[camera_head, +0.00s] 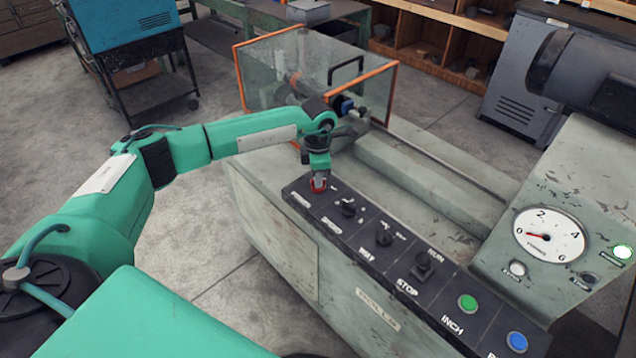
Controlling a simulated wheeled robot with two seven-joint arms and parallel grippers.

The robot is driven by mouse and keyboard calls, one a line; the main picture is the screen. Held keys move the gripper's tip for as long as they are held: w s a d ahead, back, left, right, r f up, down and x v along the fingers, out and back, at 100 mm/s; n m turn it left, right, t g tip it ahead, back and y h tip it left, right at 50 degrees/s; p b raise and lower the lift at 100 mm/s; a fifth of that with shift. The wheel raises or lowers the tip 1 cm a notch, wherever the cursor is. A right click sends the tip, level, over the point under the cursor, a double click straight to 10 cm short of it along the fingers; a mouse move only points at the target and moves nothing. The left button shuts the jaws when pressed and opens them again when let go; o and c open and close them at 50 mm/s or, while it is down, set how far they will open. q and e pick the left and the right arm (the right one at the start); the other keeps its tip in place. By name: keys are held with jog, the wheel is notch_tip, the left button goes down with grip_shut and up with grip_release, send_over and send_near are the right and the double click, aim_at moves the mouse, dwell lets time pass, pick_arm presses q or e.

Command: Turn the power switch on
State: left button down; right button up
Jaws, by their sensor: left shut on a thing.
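The black control panel (365,237) runs along the front of the grey-green machine. A red switch knob (318,186) sits at its far left end, and I take it to be the power switch. My left gripper (318,181) points down over this knob and is shut on it. The fingers hide most of the knob, so its exact turn position cannot be told. The labels beside it are too small to read. My right gripper is not in view.
Black knobs (384,236), a STOP/RUN switch (423,263), a green button (467,302) and a blue button (516,341) line the panel. An orange-framed clear guard (290,75) stands behind my left wrist.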

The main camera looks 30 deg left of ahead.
pick_arm(q)
jog(key=shift+m+b, duration=0.75)
jog(key=shift+m, duration=0.45)
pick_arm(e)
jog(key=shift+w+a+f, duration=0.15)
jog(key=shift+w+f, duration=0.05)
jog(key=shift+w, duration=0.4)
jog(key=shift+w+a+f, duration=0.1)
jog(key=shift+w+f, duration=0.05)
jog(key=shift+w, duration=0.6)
pick_arm(q)
jog(key=c, duration=1.5)
grip_release()
